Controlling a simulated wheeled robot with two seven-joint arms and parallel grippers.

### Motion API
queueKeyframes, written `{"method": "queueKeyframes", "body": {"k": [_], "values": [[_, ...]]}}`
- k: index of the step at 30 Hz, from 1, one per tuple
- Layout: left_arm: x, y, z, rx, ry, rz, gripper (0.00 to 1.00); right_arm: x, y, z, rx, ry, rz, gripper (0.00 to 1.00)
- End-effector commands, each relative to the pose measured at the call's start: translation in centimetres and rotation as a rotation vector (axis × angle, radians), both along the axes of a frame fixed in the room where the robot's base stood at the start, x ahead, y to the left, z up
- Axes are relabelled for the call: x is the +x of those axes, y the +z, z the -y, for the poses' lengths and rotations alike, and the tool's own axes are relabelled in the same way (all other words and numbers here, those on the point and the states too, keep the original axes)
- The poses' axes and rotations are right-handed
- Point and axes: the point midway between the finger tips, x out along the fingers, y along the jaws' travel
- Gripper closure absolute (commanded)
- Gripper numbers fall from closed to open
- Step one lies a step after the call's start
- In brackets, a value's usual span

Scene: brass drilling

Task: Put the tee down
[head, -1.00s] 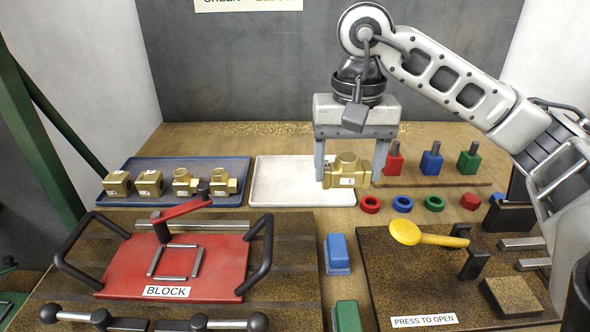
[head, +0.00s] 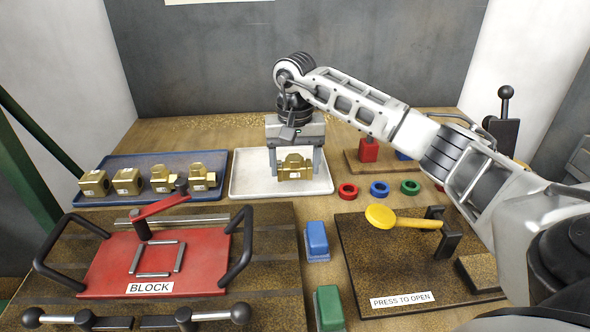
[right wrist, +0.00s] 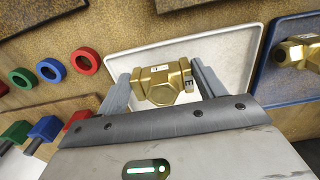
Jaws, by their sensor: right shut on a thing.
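The brass tee (head: 294,168) is between the fingers of my right gripper (head: 295,166), which is shut on it. In the head view it is over the white tray (head: 250,190), towards its right half. The right wrist view shows the tee (right wrist: 165,84) between the two grey fingers, with the white tray (right wrist: 232,40) behind it. Whether the tee touches the tray I cannot tell. My left gripper is not in view.
A blue tray (head: 140,197) with several brass pieces stands left of the white tray. Coloured rings (head: 379,188) lie to the right, before a wooden stand with coloured blocks (head: 368,150). A red BLOCK fixture (head: 110,265) and a yellow paddle (head: 380,216) stand in front.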

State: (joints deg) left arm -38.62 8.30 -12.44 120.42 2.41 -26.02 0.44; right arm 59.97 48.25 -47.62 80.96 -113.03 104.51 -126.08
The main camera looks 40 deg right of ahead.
Motion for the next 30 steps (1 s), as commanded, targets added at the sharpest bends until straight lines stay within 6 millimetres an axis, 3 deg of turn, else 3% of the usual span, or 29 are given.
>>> {"method": "queueKeyframes", "body": {"k": [4,15,16,18,30], "values": [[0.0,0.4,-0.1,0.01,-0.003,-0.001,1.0,-0.1,-1.8,-0.1,0.002,0.002,0.0,0.73],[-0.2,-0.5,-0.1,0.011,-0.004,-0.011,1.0,0.0,-2.4,0.0,0.001,0.001,0.003,0.73],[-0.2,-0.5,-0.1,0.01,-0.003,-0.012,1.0,-0.1,-2.5,0.0,0.0,0.001,0.0,0.29],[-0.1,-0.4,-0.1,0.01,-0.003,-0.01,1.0,-0.1,-2.4,0.0,0.0,0.001,0.0,0.09],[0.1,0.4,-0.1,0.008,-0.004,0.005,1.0,0.0,-1.6,0.0,0.0,0.001,0.002,0.09]]}}
